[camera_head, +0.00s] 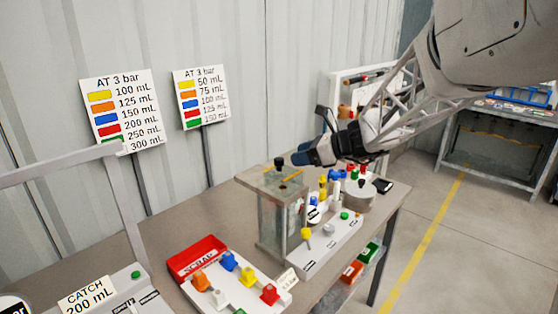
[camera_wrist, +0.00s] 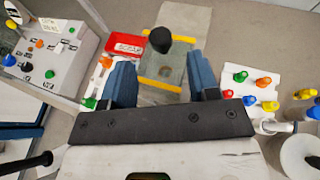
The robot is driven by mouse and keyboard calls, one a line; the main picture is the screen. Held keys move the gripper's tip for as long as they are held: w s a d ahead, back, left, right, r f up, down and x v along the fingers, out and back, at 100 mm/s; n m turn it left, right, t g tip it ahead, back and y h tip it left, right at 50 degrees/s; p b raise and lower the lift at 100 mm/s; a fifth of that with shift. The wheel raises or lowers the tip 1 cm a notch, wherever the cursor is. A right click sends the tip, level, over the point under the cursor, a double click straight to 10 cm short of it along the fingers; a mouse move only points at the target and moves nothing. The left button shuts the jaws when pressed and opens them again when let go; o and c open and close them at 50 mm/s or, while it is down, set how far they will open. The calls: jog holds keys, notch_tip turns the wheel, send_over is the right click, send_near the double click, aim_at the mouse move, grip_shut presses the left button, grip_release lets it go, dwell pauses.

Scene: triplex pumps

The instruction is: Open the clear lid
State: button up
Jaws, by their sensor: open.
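The clear lid (camera_head: 266,183) lies flat on top of a clear-walled box (camera_head: 272,228) on the table. It has yellow strips and a black knob (camera_head: 279,163) standing up near its far edge. In the wrist view the lid (camera_wrist: 172,68) lies beyond and between my blue fingers, with the knob (camera_wrist: 160,40) ahead of the fingertips. My gripper (camera_head: 303,156) is open and empty, above and just right of the knob in the head view. In the wrist view my gripper (camera_wrist: 158,64) shows a wide gap between its fingers. No contact with knob or lid shows.
A red scrap tray (camera_head: 196,256) and colored valve blocks stand left of the box. A white panel with colored knobs (camera_head: 332,240) stands close on its right. More colored fittings and a round grey can (camera_head: 358,196) stand behind. Two label signs (camera_head: 122,108) stand at the wall.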

aim_at(281, 159)
jog(key=shift+x, duration=3.7)
grip_shut()
